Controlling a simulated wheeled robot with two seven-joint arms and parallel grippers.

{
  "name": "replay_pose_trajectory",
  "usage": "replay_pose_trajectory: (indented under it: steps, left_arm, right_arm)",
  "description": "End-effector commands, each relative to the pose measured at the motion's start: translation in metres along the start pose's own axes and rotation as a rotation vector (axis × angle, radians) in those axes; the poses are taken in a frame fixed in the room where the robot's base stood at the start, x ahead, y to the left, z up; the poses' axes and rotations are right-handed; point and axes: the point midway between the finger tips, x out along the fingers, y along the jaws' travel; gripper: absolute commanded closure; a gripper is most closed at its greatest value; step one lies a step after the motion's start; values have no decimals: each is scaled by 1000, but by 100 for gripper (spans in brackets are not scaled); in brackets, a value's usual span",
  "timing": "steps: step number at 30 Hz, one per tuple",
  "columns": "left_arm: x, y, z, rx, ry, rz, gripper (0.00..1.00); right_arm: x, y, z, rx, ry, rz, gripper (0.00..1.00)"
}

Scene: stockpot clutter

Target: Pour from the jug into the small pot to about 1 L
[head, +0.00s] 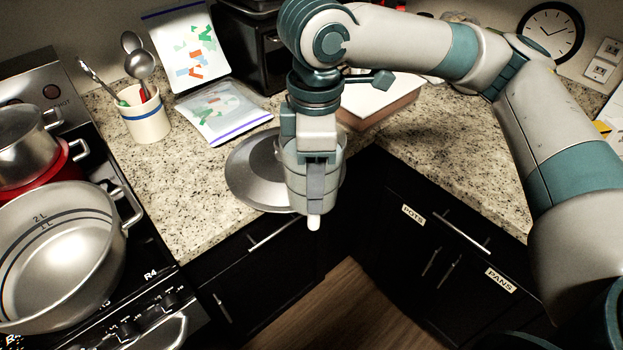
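The arm with my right gripper (315,190) comes in from the right and hangs down near the picture's middle. It appears shut on the grey, banded jug (336,160), which overlaps the counter edge. The gripper hides much of the jug, and I cannot see what is inside it. A steel pot (70,245) with 1 L and 2 L lines inside stands on the stove at front left. Its visible inside looks empty. The jug is well to the right of this pot, not over it. My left gripper is not in view.
A round steel lid (250,172) lies on the counter behind the jug. Another steel pot (25,145) stands on something red at the back of the stove. A utensil crock (146,118) and plastic bags (222,110) sit on the left counter. The right counter has free room.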

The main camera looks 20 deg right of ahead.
Motion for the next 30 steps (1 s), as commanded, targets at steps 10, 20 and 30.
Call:
replay_pose_trajectory:
  steps: [10,20,30]
  left_arm:
    - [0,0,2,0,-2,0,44]
    - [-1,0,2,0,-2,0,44]
    - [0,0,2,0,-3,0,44]
  right_arm:
    - [27,36,14,561,1,1,100]
    - [52,66,27,1054,0,7,100]
    - [61,77,32,1242,1,8,100]
